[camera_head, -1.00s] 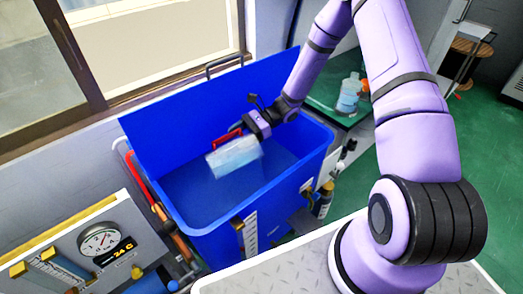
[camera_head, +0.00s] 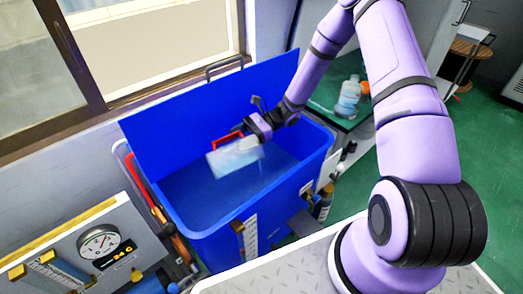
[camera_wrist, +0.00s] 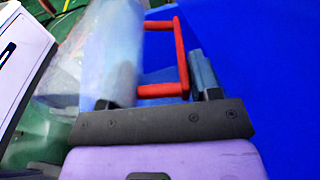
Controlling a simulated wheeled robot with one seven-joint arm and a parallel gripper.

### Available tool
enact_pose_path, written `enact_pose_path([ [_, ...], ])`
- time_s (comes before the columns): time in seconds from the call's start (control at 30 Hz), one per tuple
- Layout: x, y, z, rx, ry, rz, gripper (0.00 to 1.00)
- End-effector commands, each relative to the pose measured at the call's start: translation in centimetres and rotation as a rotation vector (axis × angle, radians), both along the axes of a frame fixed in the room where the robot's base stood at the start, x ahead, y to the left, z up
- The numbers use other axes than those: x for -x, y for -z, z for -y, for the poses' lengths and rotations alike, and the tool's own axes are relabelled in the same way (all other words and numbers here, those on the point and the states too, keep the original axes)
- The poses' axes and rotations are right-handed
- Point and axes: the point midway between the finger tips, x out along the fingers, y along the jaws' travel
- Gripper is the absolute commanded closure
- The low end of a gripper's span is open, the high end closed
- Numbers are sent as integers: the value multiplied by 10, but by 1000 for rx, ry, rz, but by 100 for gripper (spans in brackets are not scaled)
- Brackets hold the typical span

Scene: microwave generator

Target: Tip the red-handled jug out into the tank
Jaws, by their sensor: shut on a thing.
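The jug (camera_head: 235,158) is pale and translucent, with a red handle (camera_head: 227,138). It hangs tilted over the open blue tank (camera_head: 285,205), apart from its walls. My gripper (camera_head: 241,133) is shut on the jug at its handle side. In the wrist view the jug's body (camera_wrist: 110,45) stands to the left and the red handle (camera_wrist: 182,60) to its right, near a dark finger (camera_wrist: 205,75); the exact grip is partly hidden. Bluish liquid (camera_head: 188,187) shows inside the tank. I cannot tell whether liquid is leaving the jug.
The tank's blue lid (camera_head: 190,100) stands raised at the back, by the window wall. A panel with a round gauge (camera_head: 99,242) is at front left. Clear bottles (camera_head: 349,97) stand on a surface to the right. A grey metal plate (camera_head: 300,262) lies in front.

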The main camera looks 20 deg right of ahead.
Motion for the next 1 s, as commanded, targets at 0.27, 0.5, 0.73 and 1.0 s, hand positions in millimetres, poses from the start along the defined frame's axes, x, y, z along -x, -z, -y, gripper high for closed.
enact_pose_path([
  [0.27,0,-1,1,-26,0,-2,88],
  [0.5,0,-2,2,-51,0,-4,88],
  [0.73,-1,-2,3,-75,0,-7,88],
  [1.0,-1,-3,5,-105,0,-10,88],
])
